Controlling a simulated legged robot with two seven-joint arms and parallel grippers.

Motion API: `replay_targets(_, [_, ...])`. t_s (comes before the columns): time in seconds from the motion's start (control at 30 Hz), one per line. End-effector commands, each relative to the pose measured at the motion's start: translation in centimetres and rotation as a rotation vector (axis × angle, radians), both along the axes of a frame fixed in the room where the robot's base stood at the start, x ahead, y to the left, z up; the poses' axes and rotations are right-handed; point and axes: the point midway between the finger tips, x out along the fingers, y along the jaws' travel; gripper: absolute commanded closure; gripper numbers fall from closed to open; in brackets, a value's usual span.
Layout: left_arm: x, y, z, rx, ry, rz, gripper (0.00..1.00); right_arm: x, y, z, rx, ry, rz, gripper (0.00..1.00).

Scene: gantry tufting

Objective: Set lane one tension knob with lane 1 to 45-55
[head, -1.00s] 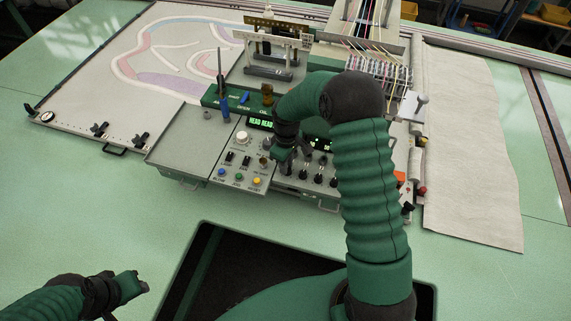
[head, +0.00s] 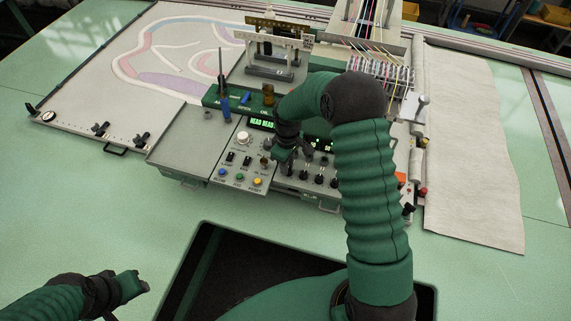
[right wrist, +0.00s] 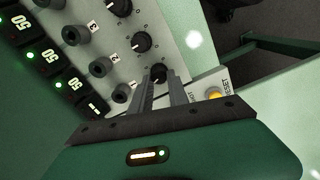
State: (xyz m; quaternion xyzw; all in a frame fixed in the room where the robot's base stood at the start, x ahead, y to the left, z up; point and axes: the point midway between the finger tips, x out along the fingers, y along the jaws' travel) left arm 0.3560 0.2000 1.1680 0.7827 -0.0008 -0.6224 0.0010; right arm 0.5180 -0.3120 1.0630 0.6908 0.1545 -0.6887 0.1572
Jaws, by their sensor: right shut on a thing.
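In the right wrist view, the two fingers of my right gripper (right wrist: 161,92) are shut on a black knob (right wrist: 158,73) with a white pointer mark, the end one of its row. A parallel row of black knobs with lane numbers runs beside it.
A yellow button (right wrist: 214,95) labelled reset is close beside my right fingers. Coloured buttons (head: 239,178) and a white knob (head: 243,138) are on the panel left of my right gripper. Thread cones and yarns (head: 385,72) stand behind.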

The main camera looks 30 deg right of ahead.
Motion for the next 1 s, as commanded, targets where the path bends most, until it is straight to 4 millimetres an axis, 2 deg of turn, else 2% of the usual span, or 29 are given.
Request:
replay_targets(0.03, [0.0, 0.0, -0.1, 0.0, 0.0, 0.0, 0.61, -0.9, -0.1, -0.6, 0.002, 0.024, -0.003, 1.0])
replay_targets(0.13, [0.0, 0.0, -0.1, 0.0, 0.0, 0.0, 0.61, -0.9, -0.1, -0.6, 0.002, 0.024, -0.003, 1.0])
replay_targets(0.17, [0.0, 0.0, -0.1, 0.0, 0.0, 0.0, 0.61, -0.9, -0.1, -0.6, 0.002, 0.024, -0.003, 0.75])
replay_targets(0.3, [0.0, 0.0, -0.1, 0.0, 0.0, 0.0, 0.61, -0.7, -0.1, -0.4, 0.001, 0.018, -0.002, 0.58])
replay_targets(0.67, [0.0, 0.0, -0.3, 0.0, 0.0, 0.0, 0.61, -0.1, 0.0, 0.3, 0.001, 0.008, -0.001, 0.58])
replay_targets(0.77, [0.0, 0.0, -0.9, 0.0, 0.0, 0.0, 0.61, -0.1, -0.1, 1.8, -0.001, 0.005, -0.001, 0.58])
replay_targets(1.0, [0.0, 0.0, -2.6, 0.0, 0.0, 0.0, 0.61, -0.2, -0.3, 8.7, 0.0, 0.003, -0.003, 0.58])
